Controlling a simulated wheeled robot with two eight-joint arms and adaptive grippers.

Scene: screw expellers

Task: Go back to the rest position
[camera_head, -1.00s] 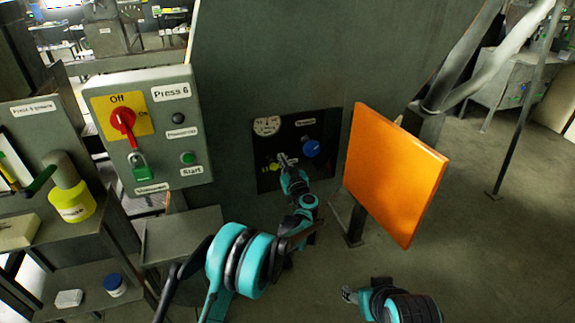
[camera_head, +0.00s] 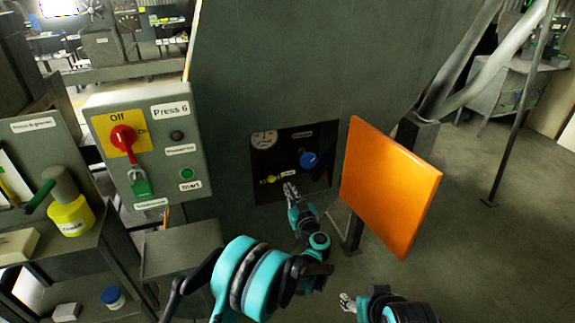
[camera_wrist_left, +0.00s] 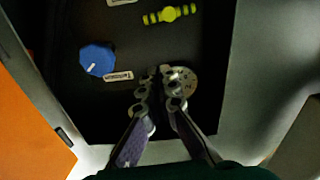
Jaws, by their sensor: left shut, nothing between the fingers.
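My left gripper (camera_head: 290,190) is shut and empty, just in front of the lower edge of the dark recessed panel (camera_head: 262,188). In the left wrist view its fingers (camera_wrist_left: 160,75) are together, with the blue knob (camera_wrist_left: 98,59) to their left and the yellow-green valve handle (camera_wrist_left: 169,14) above them. The blue knob (camera_head: 309,160) and the yellow handle (camera_head: 271,179) also show in the head view, apart from the gripper. My right gripper (camera_head: 347,302) is low in the picture, small and partly cut by view; its jaws are unclear.
An orange door (camera_head: 388,188) stands open right of the panel. A control box (camera_head: 150,150) with a red switch is at left.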

